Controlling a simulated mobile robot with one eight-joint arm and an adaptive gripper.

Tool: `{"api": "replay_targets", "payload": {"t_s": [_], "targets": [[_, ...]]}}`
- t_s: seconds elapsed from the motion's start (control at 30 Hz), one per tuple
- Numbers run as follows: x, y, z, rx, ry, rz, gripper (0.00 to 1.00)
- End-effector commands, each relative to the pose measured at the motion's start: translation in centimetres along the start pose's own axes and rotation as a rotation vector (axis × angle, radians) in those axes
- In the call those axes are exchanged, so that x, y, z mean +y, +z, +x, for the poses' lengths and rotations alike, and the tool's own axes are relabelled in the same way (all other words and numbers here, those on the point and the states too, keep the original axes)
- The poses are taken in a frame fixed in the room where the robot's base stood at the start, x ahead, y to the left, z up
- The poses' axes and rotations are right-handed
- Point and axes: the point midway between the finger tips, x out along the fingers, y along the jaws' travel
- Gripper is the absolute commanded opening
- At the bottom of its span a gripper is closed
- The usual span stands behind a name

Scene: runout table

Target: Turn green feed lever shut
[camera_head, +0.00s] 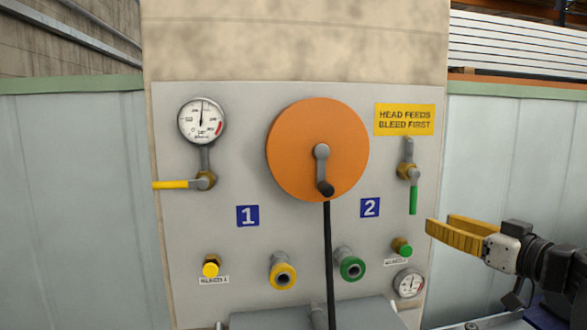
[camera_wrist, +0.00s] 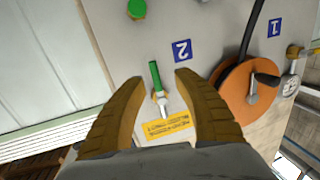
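The green feed lever (camera_head: 413,200) hangs straight down from a brass valve (camera_head: 408,172) on the grey panel, below the yellow "HEAD FEEDS BLEED FIRST" sign. In the wrist view, which is upside down, the green lever (camera_wrist: 154,75) shows between my fingertips but farther off, against the panel. My gripper (camera_head: 438,222) has yellow fingers and is to the right of the lever and slightly lower. The fingers (camera_wrist: 160,78) are spread apart with nothing between them. No contact with the lever shows.
A yellow lever (camera_head: 175,184) lies horizontal at the panel's left, under a gauge (camera_head: 202,121). An orange disc with a crank (camera_head: 318,150) and a hanging black hose (camera_head: 329,260) are mid-panel. A green knob (camera_head: 402,248) and green coupling (camera_head: 351,265) sit below the green lever.

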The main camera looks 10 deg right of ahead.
Motion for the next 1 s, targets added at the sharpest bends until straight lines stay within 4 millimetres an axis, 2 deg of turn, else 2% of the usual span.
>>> {"api": "replay_targets", "payload": {"t_s": [0.03, 0.07, 0.23, 0.5, 0.7, 0.83, 1.0], "targets": [[0.8, -1.4, -0.3, 0.020, 0.011, -0.010, 0.37], [1.0, -1.8, -0.4, 0.030, 0.015, -0.015, 0.37], [1.4, -2.1, 0.8, 0.045, 0.017, -0.025, 0.37], [1.4, -2.4, 6.1, 0.043, 0.015, -0.024, 0.37], [1.4, -2.5, 9.2, 0.042, 0.017, -0.024, 0.37], [1.5, -2.4, 10.1, 0.042, 0.017, -0.024, 0.37], [1.5, -2.4, 10.3, 0.042, 0.019, -0.024, 0.37]]}}
